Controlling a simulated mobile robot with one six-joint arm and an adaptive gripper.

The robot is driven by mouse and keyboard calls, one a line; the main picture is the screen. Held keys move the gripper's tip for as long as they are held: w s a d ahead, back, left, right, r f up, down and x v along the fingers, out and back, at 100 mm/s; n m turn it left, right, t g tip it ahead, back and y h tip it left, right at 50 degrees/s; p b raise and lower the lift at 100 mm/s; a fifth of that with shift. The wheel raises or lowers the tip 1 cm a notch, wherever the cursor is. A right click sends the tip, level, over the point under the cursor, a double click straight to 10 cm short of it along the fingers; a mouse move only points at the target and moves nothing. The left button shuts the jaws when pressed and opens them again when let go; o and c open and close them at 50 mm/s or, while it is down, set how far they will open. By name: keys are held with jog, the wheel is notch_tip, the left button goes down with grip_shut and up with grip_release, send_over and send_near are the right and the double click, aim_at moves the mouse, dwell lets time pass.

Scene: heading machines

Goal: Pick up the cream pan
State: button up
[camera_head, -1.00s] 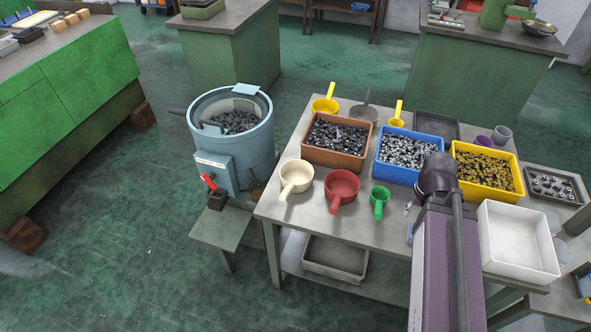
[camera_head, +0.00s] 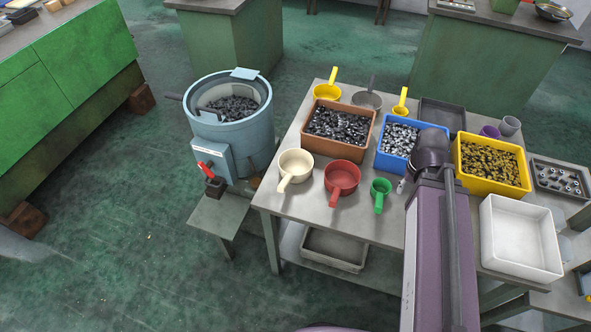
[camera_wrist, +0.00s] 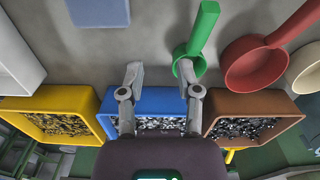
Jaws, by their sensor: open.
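The cream pan (camera_head: 296,167) stands on the table at its left front, with its handle pointing toward the front edge. In the wrist view its edge (camera_wrist: 308,68) shows at the far right, partly cut off. My gripper (camera_wrist: 161,72) is open and empty in the wrist view, its fingers apart over the table in front of the blue bin. The right finger is close to the green scoop; I cannot tell whether they touch. The cream pan is well to the right of it there. In the head view my arm hides the gripper's fingers.
A red pan (camera_head: 342,178) and a green scoop (camera_head: 380,193) stand right of the cream pan. Behind are a brown bin (camera_head: 318,149), a blue bin (camera_head: 385,163) and a yellow bin (camera_head: 492,183) of parts. A white tray (camera_head: 520,270) is at right. A blue-grey drum machine (camera_head: 233,140) stands left.

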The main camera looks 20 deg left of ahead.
jog(key=w+a+f+n+t+h+b, duration=0.2)
jog(key=a+n, duration=0.5)
jog(key=a, duration=0.4)
jog(key=w+a+f+n+t+h+b, duration=0.2)
jog(key=a+n+b, duration=0.5)
jog(key=a, duration=0.4)
jog(key=w+a+f+n+t+h+b, duration=0.2)
jog(key=a+n, duration=0.5)
jog(key=a, duration=0.4)
jog(key=shift+w+a+f+n+h+b, duration=0.15)
jog(key=shift+w+h+b, duration=0.2)
jog(key=shift+w+b, duration=0.2)
jog(key=shift+w+a+f+n+h+b, duration=0.1)
jog(key=shift+w+f+h+b, duration=0.1)
jog(key=shift+w+h+b, duration=0.3)
jog(key=shift+w+a+f+n+h+b, duration=0.15)
jog(key=shift+w+h+b, duration=0.2)
jog(key=shift+w, duration=0.3)
jog(key=s+a+n+t+b, duration=0.3)
jog(key=a+n, duration=0.3)
jog(key=a, duration=0.8)
jog(key=shift+s+a+r+n+t+h+b, duration=0.25)
jog(key=shift+s+r+n+t+h+b, duration=0.15)
jog(key=shift+s+t, duration=0.2)
jog(key=shift+w, duration=0.1)
